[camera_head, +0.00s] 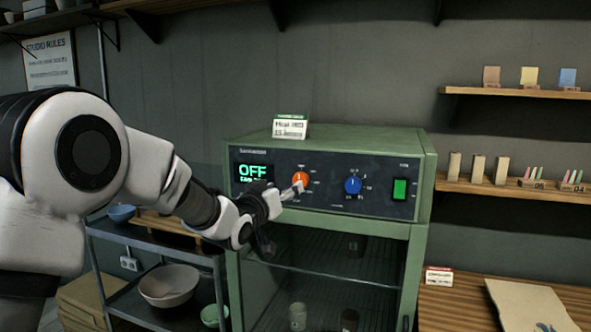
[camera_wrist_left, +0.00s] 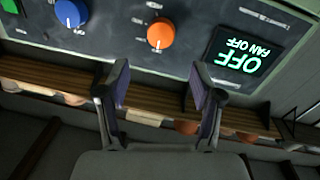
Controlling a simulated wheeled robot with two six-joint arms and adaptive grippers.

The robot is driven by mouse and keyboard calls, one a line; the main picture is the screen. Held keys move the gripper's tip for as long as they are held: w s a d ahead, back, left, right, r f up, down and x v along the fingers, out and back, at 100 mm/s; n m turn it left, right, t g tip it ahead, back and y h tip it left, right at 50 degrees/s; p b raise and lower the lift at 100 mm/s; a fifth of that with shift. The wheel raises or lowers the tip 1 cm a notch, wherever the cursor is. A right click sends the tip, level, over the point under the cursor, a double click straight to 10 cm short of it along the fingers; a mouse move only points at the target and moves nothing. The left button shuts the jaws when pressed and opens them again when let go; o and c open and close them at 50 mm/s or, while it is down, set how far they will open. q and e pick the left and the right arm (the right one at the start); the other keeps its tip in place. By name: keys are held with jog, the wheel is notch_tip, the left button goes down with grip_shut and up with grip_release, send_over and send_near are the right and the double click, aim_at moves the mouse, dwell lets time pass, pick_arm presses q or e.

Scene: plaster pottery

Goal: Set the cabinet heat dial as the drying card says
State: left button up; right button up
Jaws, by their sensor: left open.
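The green drying cabinet (camera_head: 330,150) has a dark control panel with an orange dial (camera_head: 301,180) and a blue dial (camera_head: 353,185). Its green-lit display (camera_head: 254,171) reads OFF, with FAN OFF below. The drying card (camera_head: 290,127) stands on top of the cabinet; its first line looks like "Heat: MED", the second is hard to read. My left gripper (camera_head: 279,200) is open just in front of the panel, at the lower left of the orange dial. In the left wrist view the open fingers (camera_wrist_left: 160,88) are empty, and the orange dial (camera_wrist_left: 161,33) lies beyond them, untouched. My right gripper is out of view.
A lit green switch (camera_head: 400,189) sits at the panel's right. Below is the glass front (camera_head: 320,285) with pots inside. A metal shelf (camera_head: 150,250) with bowls stands at left; a wooden table (camera_head: 455,300) with another card is at right. Wall shelves hold sample tiles.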

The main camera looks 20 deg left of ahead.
aim_at(301, 175)
pick_arm(q)
jog(key=w+p, duration=0.3)
jog(key=w, duration=0.4)
jog(key=shift+w+d+f, duration=0.35)
jog(key=shift+d, duration=0.1)
jog(key=shift+s, duration=0.1)
jog(key=c, duration=1.2)
